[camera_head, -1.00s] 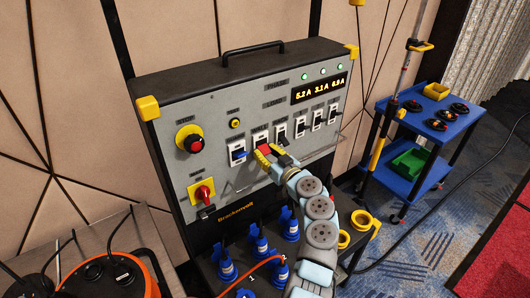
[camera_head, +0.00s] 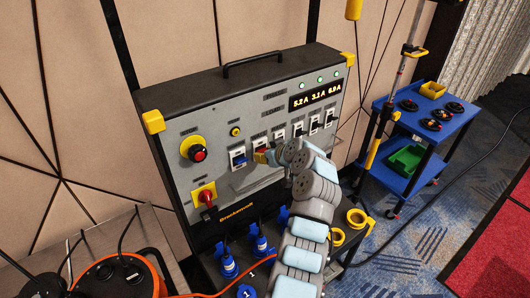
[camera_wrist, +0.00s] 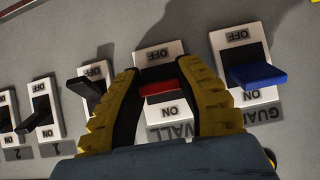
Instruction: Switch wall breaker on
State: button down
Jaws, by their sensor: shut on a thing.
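The wall breaker (camera_head: 261,141) is a white switch with a red lever, in the row on the grey panel. In the wrist view its red lever (camera_wrist: 163,91) lies between the OFF and ON labels, with the "WALL" label below. My gripper (camera_head: 260,157) reaches it from the right in the head view. In the wrist view its yellow ridged fingers (camera_wrist: 160,100) stand on either side of the red lever and are shut on it. The fingers partly hide the switch, so the lever's exact tilt is hard to tell.
A blue-lever breaker (camera_wrist: 258,76) stands close to one finger, and a black-lever breaker (camera_wrist: 90,88) close to the other. The panel also carries a red knob (camera_head: 198,154) and a red rotary switch (camera_head: 207,197). Blue plugs (camera_head: 260,243) sit below. A blue cart (camera_head: 420,122) stands right.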

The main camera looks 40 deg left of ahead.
jog(key=shift+r+g+h, duration=0.25)
jog(key=shift+g+h, duration=0.15)
jog(key=shift+h, duration=1.1)
jog(key=shift+r+h, duration=0.1)
jog(key=shift+h, duration=0.4)
jog(key=c, duration=0.6)
grip_release()
jog(key=shift+a, duration=0.1)
jog(key=shift+c, duration=0.2)
jog(key=shift+r, duration=0.1)
jog(key=shift+r, duration=0.35)
jog(key=v, duration=1.1)
jog(key=shift+d, duration=0.25)
jog(key=shift+w, duration=0.1)
